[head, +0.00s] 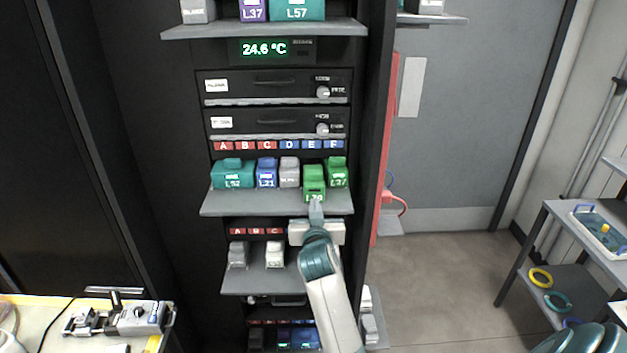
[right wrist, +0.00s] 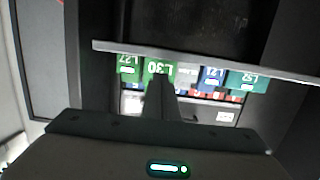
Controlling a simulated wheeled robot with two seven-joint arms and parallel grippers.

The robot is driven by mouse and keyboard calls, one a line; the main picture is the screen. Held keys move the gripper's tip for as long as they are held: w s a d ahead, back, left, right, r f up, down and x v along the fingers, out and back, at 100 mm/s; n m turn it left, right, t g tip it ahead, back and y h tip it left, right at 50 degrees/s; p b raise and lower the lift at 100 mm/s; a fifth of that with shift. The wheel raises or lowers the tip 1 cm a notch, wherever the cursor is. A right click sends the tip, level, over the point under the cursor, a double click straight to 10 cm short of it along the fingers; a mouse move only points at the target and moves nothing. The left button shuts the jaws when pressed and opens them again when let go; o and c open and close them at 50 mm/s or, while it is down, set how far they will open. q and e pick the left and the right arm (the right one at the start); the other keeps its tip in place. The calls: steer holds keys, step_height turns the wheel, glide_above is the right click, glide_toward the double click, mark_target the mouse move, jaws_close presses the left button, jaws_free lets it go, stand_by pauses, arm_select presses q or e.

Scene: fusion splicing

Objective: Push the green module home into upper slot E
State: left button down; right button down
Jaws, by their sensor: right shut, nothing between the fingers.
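The green module (head: 314,180), labelled L30, stands on the upper shelf under the E label. It sticks out further toward me than the modules beside it. It also shows in the right wrist view (right wrist: 152,68), where the scene appears upside down. My right gripper (head: 316,208) is shut and empty, with its fingertips at the lower front of the green module. In the right wrist view the fingers (right wrist: 161,88) overlap the module's front; whether they touch it I cannot tell.
A second green module (head: 338,174) stands close on the right, under F. A pale module (head: 289,174), a blue module (head: 267,173) and a teal module (head: 232,175) stand to the left. The upper shelf's lip (head: 240,204) runs below them. A lower shelf (head: 250,284) holds pale modules.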

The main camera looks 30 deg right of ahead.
mark_target(314, 192)
steer(key=shift+r+b+x, duration=0.2)
steer(key=shift+b+x, duration=0.05)
steer(key=shift+x, duration=0.9)
steer(key=shift+r+b+x, duration=0.15)
steer(key=shift+b+x, duration=0.1)
steer(key=shift+x, duration=0.95)
steer(key=shift+r+b+x, duration=0.25)
steer(key=shift+b+x, duration=0.25)
steer(key=shift+x, duration=1)
steer(key=shift+r+b+x, duration=0.2)
steer(key=shift+b+x, duration=0.3)
steer(key=shift+x, duration=1.05)
steer(key=shift+p+v, duration=0.85)
steer(key=shift+v, duration=0.5)
steer(key=shift+f+p+v, duration=0.2)
steer(key=shift+p+v, duration=0.15)
steer(key=shift+v, duration=0.55)
steer(key=shift+f+p+v, duration=0.15)
steer(key=shift+p+v, duration=0.25)
steer(key=shift+v, duration=0.45)
steer(key=shift+f+p+v, duration=0.2)
steer(key=shift+p+v, duration=0.15)
steer(key=shift+v, duration=0.55)
steer(key=shift+s+a+f, duration=0.1)
steer(key=shift+f, duration=0.05)
